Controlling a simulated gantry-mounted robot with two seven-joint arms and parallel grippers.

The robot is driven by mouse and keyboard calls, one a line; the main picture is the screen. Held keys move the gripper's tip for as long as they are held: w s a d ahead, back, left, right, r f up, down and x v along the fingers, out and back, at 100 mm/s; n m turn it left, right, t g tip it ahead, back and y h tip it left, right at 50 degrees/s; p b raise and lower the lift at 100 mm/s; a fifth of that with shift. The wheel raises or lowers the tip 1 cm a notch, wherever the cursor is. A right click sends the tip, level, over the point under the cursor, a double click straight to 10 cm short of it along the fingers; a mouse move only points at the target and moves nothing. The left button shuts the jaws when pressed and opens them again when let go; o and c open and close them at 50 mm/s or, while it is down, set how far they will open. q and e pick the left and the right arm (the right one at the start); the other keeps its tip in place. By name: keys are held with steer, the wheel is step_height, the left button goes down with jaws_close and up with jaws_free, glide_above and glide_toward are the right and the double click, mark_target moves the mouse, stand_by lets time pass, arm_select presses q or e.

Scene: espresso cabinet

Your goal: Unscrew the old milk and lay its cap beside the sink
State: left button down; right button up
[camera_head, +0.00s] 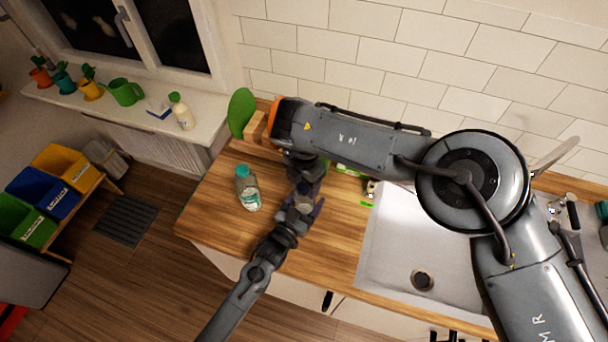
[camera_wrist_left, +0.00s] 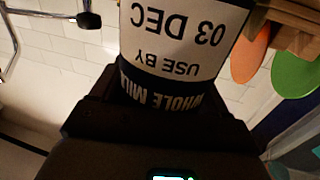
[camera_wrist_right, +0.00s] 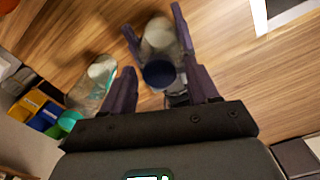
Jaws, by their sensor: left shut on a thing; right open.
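The milk bottle, with a dark cap, is gripped at its body by my left gripper (camera_head: 299,207) above the counter left of the sink (camera_head: 378,232). In the left wrist view its label (camera_wrist_left: 182,40) reads "WHOLE MILK" and "USE BY 03 DEC", upside down in the picture. In the right wrist view the dark blue cap (camera_wrist_right: 158,74) is on the bottle (camera_wrist_right: 158,38). My right gripper (camera_head: 305,172) comes from above; its open fingers lie either side of the cap, with gaps. In the head view the arms largely hide the bottle.
A clear bottle with a teal cap (camera_head: 248,188) stands on the wooden counter (camera_head: 222,225) close left of the grippers. A green board (camera_head: 241,112) leans at the back wall. Small items lie behind the sink's left edge. The counter's front left is clear.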

steer(key=shift+f, duration=0.5)
steer(key=c, duration=1.1)
steer(key=shift+o, duration=0.2)
steer(key=shift+n, duration=1.7)
steer(key=shift+r, duration=0.3)
steer(key=shift+r, duration=0.7)
jaws_close()
steer(key=shift+r, duration=0.15)
